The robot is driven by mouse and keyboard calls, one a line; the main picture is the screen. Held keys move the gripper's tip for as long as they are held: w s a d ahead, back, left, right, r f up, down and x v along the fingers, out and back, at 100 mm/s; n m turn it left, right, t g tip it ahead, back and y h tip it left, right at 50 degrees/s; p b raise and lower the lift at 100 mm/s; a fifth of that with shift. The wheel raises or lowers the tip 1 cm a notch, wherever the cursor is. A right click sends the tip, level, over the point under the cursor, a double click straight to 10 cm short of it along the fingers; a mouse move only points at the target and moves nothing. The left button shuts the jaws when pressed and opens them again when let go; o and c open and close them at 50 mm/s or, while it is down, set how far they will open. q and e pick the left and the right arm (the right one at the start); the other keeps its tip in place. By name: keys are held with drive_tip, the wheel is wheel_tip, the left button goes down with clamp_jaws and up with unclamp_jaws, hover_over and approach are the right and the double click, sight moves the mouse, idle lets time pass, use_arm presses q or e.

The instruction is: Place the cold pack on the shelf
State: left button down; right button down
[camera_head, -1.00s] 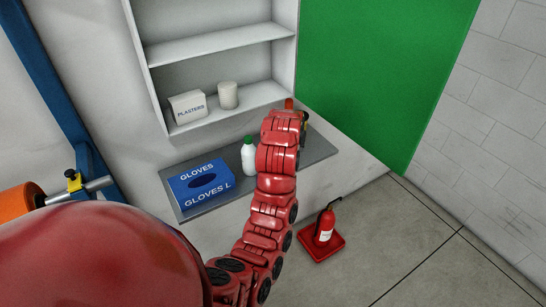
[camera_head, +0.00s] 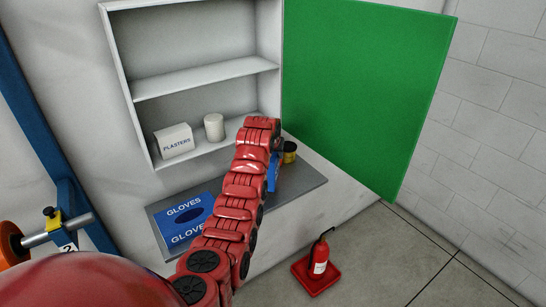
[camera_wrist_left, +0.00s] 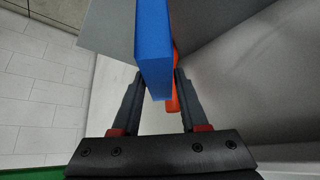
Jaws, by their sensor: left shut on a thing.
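The blue cold pack (camera_head: 272,172) shows partly at the right side of my red left arm in the head view, over the grey ledge. In the left wrist view the cold pack (camera_wrist_left: 154,45) stands edge-on between the two dark fingers of my left gripper (camera_wrist_left: 157,84), which is shut on it. In the head view my arm hides most of that gripper. The white wall cabinet (camera_head: 205,79) has an upper shelf board that looks bare and a lower level holding items. I cannot tell whether the pack touches the ledge. My right gripper is not seen.
A plasters box (camera_head: 174,141) and a white cup (camera_head: 214,127) stand on the lower level. An open green door (camera_head: 365,85) is right; a fire extinguisher (camera_head: 319,258) stands below.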

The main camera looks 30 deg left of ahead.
use_arm(q)
drive_tip(key=shift+w+a+r, duration=0.2)
drive_tip(key=shift+a, duration=0.1)
drive_tip(key=shift+w+a+f+p, duration=0.15)
drive_tip(key=shift+w+a+p, duration=0.05)
drive_tip(key=shift+p, duration=0.1)
drive_tip(key=shift+f+p, duration=0.15)
drive_tip(key=shift+p, duration=0.2)
wheel_tip(320, 180, down, 2)
drive_tip(key=shift+f+p, duration=0.2)
drive_tip(key=shift+p, duration=0.8)
drive_tip(key=shift+f, duration=0.5)
